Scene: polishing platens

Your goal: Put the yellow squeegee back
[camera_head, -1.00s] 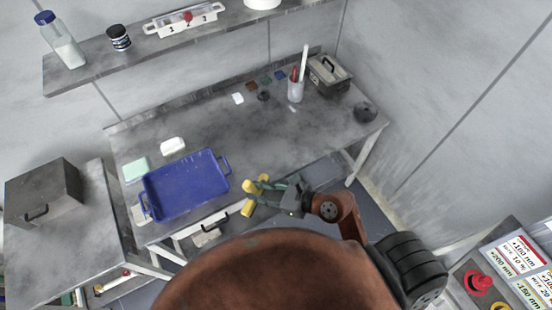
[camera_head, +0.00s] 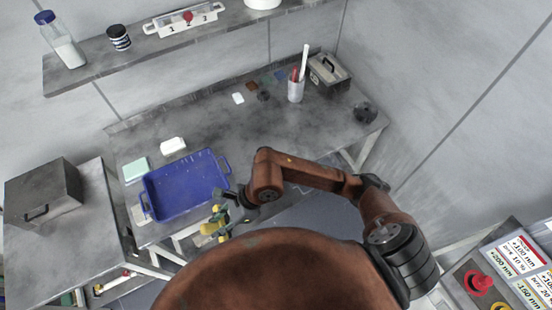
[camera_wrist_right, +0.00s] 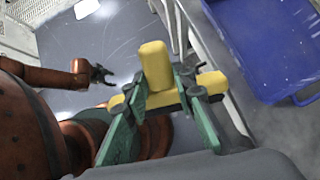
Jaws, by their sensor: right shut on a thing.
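The yellow squeegee (camera_wrist_right: 156,66) is in my right gripper (camera_wrist_right: 165,95), whose green fingers are shut on it, one on each side of its thick yellow part; a yellow crossbar shows between and beyond the fingers. In the head view the right gripper (camera_head: 219,209) and the squeegee (camera_head: 211,228) are beside the lower right corner of the blue tray, off the bench's front edge. My left gripper (camera_wrist_right: 101,75) shows small and empty at the left of the right wrist view; its jaw opening is too small to judge.
The blue tray (camera_head: 172,209) lies on the grey bench (camera_head: 240,130) at its front left. The bench middle is clear.

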